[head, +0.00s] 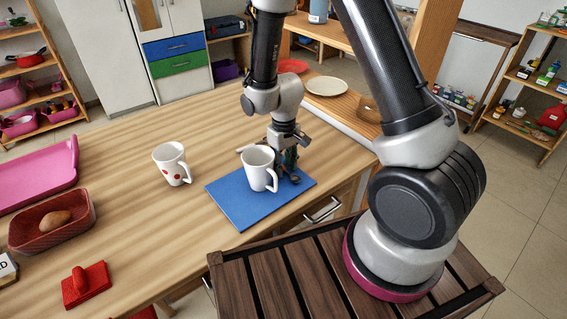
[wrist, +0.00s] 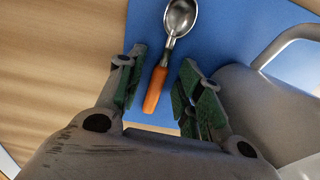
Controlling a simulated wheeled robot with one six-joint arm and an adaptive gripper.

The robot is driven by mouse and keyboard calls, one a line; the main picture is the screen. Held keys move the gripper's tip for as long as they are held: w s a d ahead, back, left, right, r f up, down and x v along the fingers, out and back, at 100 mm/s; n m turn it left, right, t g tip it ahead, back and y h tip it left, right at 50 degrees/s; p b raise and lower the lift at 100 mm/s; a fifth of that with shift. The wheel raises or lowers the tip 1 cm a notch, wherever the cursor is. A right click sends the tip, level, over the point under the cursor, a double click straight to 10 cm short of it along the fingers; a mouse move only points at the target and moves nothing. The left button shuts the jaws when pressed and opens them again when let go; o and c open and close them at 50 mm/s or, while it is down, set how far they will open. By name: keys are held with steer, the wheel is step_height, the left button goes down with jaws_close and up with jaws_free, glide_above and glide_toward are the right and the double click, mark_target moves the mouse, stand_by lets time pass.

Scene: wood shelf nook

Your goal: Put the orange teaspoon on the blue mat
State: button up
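The orange teaspoon has a metal bowl and an orange handle (wrist: 155,90). In the wrist view it appears to lie on the blue mat (wrist: 205,25), bowl pointing away from my gripper (wrist: 162,85). My fingers are apart on either side of the handle, with gaps showing on both sides. In the head view my gripper (head: 287,172) is low over the blue mat (head: 238,208), behind and right of a white mug (head: 258,168). The teaspoon cannot be made out there.
The white mug stands on the mat close beside my gripper; its handle (wrist: 290,45) shows in the wrist view. A red-dotted mug (head: 172,164) stands left of the mat.

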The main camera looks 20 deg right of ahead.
steer(key=shift+r, duration=0.1)
step_height(320, 180, up, 12)
steer(key=f, duration=0.1)
steer(key=s+d+r+m+t, duration=0.1)
steer(key=s+d+r, duration=0.25)
steer(key=r, duration=0.35)
steer(key=s+d+r+m+t, duration=0.1)
steer(key=s+d+r, duration=0.1)
steer(key=d+r, duration=0.35)
steer(key=s+d+r+t, duration=0.1)
steer(key=s+d+r, duration=0.2)
steer(key=s, duration=0.3)
steer(key=s+d+r+m+t, duration=0.1)
steer(key=s+d+r, duration=0.2)
steer(key=s+r, duration=0.3)
steer(key=shift+s+r+m, duration=0.3)
steer(key=shift+s, duration=0.5)
